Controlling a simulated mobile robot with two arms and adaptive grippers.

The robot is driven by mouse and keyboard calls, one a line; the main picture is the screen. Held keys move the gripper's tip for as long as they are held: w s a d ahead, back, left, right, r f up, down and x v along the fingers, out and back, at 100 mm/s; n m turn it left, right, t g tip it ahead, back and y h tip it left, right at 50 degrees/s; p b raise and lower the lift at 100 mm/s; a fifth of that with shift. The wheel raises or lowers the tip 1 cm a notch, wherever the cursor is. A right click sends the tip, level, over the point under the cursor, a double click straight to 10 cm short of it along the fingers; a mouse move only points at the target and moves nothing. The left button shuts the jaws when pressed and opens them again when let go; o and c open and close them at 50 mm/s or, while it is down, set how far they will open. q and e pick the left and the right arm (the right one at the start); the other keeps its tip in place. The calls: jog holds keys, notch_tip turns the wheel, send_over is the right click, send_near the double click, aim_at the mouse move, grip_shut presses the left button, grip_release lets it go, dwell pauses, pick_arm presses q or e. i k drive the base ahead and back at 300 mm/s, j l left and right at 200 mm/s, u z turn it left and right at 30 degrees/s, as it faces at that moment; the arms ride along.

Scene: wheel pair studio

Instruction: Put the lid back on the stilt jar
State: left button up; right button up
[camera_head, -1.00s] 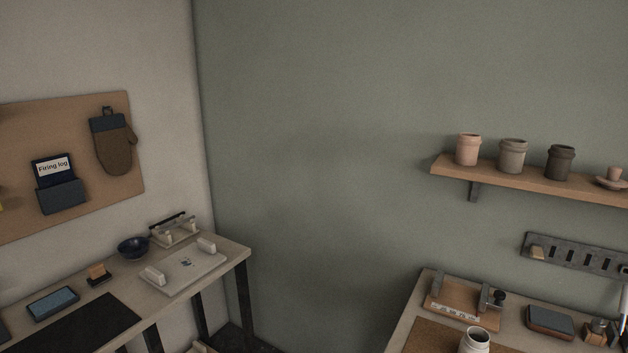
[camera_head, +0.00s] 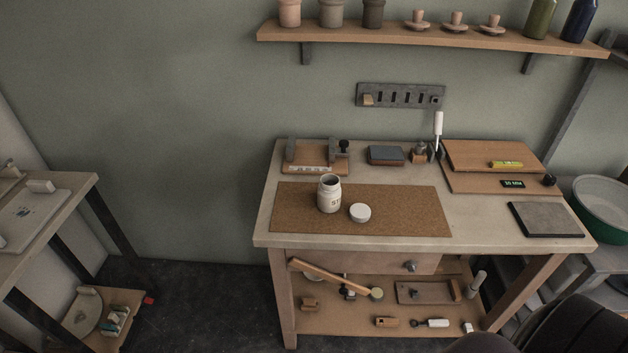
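The stilt jar (camera_head: 329,196) is a white open jar with dark lettering. It stands upright on a brown cork mat (camera_head: 406,202) on the workbench. Its mouth is uncovered. The round white lid (camera_head: 360,212) lies on the mat just right of the jar, apart from it. Neither of my grippers is in view. A dark rounded part at the bottom right corner looks like part of my own body.
The workbench (camera_head: 480,232) holds a wooden rack (camera_head: 314,158) behind the jar, a dark block (camera_head: 386,155), a white-handled tool (camera_head: 438,129), a wooden board (camera_head: 494,156) and a dark slab (camera_head: 545,220). A shelf (camera_head: 430,37) hangs above.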

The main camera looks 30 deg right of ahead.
aim_at(328, 191)
jog(key=z, duration=1.25)
jog(key=i+j, duration=0.1)
jog(key=j, duration=0.3)
jog(key=i+j, duration=0.15)
jog(key=j, duration=0.25)
jog(key=i+j, duration=0.1)
jog(key=j, duration=0.3)
jog(key=i+j, duration=0.1)
jog(key=j, duration=0.3)
jog(key=z, duration=1.55)
